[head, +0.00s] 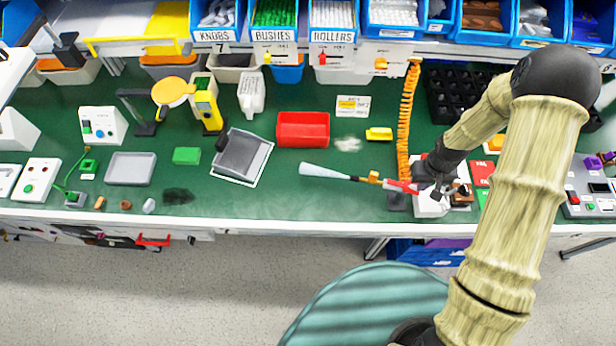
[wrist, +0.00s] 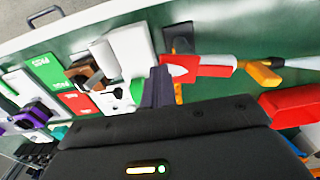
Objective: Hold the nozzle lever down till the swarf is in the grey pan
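The air nozzle has a red body (head: 402,187) and a long pale blue tapered tip (head: 328,171) pointing left. An orange piece (head: 374,178), possibly the lever, sits between them; it also shows in the wrist view (wrist: 262,75). My gripper (head: 430,184) is at the right end of the red body; its dark fingers (wrist: 158,86) look closed together, beside the red body (wrist: 205,66). Whether they touch it I cannot tell. A pale fluffy heap (head: 348,144), apparently the swarf, lies on the green bench above the tip. A grey pan (head: 240,155) with a pale border lies to its left.
A red bin (head: 303,129) stands between pan and heap. A yellow block (head: 379,134) is right of the heap. A coiled orange hose (head: 406,105) hangs down near the nozzle. A grey tray (head: 130,168) and a dark patch (head: 178,196) are at left.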

